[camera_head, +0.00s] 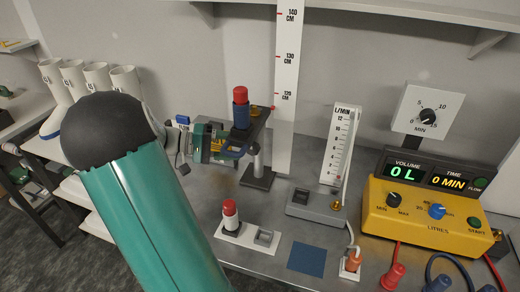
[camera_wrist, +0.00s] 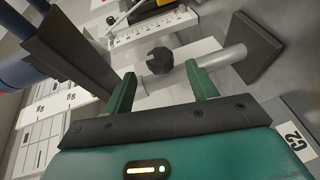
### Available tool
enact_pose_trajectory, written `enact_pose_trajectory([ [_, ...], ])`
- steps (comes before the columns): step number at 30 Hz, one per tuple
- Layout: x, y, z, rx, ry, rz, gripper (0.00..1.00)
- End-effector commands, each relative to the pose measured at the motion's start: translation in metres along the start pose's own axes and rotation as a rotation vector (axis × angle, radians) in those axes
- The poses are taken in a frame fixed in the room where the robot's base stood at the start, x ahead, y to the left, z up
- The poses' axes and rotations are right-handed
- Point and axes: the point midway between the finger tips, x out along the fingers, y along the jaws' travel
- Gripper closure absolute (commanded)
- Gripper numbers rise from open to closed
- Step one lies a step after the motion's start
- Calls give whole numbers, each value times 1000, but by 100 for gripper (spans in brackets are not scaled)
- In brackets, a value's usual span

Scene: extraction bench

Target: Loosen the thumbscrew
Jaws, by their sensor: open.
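The thumbscrew, a dark ridged knob (camera_wrist: 160,61), shows in the wrist view just beyond my fingertips. It sits beside a light grey post (camera_wrist: 228,60), on or near a pale block. My gripper (camera_wrist: 162,86) has its two green fingers apart, one to each side of the knob as seen from the wrist, with nothing between them. Whether the fingers reach the knob's depth I cannot tell. In the head view my gripper (camera_head: 228,148) is at the clamp stand (camera_head: 257,166), below a dark arm bearing a red-topped blue cylinder (camera_head: 240,108). The knob cannot be made out there.
A dark bar (camera_wrist: 68,48) is close on the left in the wrist view. A tall white scale (camera_head: 287,80) stands behind the stand. A flow meter (camera_head: 340,145), a yellow control box (camera_head: 425,215) and a red-capped bottle (camera_head: 230,215) are on the bench.

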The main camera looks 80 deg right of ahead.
Motion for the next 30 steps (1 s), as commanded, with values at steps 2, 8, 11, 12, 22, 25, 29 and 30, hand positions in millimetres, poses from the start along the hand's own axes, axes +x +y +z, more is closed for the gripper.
enact_pose_trajectory([
  [2, 17, 0, 0, -1, -4, 1, 43],
  [8, 55, 0, 0, 0, -3, 2, 43],
  [11, 69, 0, 0, -1, -2, 1, 43],
  [12, 73, 0, 0, -1, -2, 2, 43],
  [22, 82, 0, 0, -1, 1, 1, 43],
  [25, 82, 0, 0, -1, 1, 1, 48],
  [29, 82, 0, 0, -1, 0, 1, 74],
  [30, 82, 0, 0, -1, 0, 2, 82],
])
